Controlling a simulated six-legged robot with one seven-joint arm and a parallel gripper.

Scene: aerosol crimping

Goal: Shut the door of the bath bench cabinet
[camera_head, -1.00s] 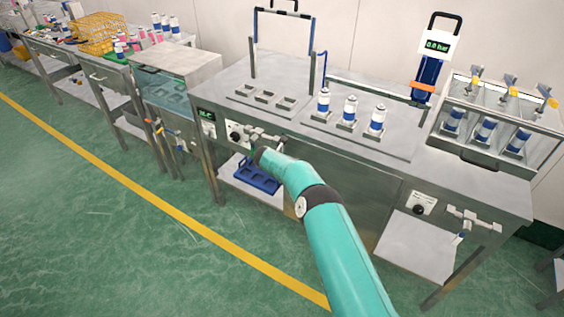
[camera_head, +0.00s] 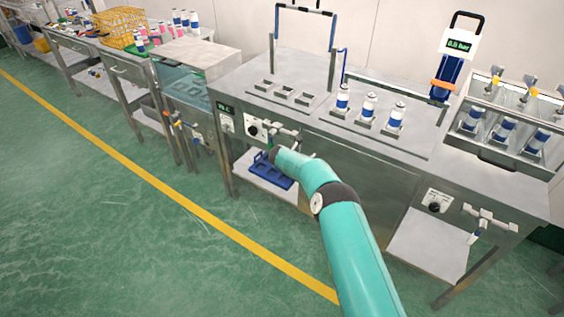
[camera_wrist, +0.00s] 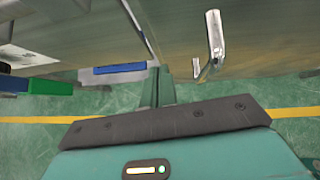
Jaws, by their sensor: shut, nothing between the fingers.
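The bath bench (camera_head: 290,115) is a steel bench in the middle of the head view. A steel cabinet front (camera_head: 350,190) lies below its top, partly behind my arm. In the wrist view, a steel panel (camera_wrist: 260,45) with an upright bar handle (camera_wrist: 214,40) fills the upper right. I cannot tell how far the door stands open. My gripper (camera_wrist: 161,75) is shut and empty, left of the handle and apart from it in the picture. In the head view, my arm hides the gripper near the bench's left front.
A blue rack (camera_head: 270,170) sits on the low shelf left of the cabinet; several cans (camera_head: 370,108) stand on the bench top. A valve fitting (camera_head: 285,133) projects from the front near my wrist. Green floor (camera_head: 170,240) in front is clear, with a yellow line.

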